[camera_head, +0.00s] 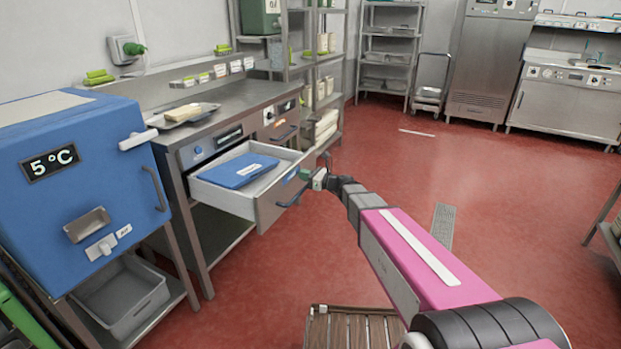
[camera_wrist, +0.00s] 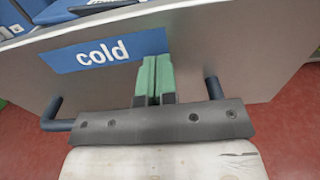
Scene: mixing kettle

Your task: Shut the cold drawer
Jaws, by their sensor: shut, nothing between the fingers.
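The cold drawer (camera_head: 268,209) is pulled out from the steel counter, with a blue slab (camera_head: 238,170) lying inside it. In the wrist view its front panel (camera_wrist: 225,60) carries a blue label reading "cold" (camera_wrist: 108,50) and a dark bar handle (camera_wrist: 57,118). My gripper (camera_wrist: 155,62) is shut and empty, its green fingertips pointing at the front panel beside the label. In the head view my gripper (camera_head: 306,174) is at the right end of the drawer front. I cannot tell whether the fingertips touch the panel.
A blue box reading 5 °C (camera_head: 90,200) stands left of the drawer. A tray (camera_head: 185,115) with a pale block lies on the counter (camera_head: 240,97). A closed drawer (camera_head: 282,132) is beyond the open one. A slatted wooden piece (camera_head: 350,330) lies at the bottom. The red floor to the right is mostly clear.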

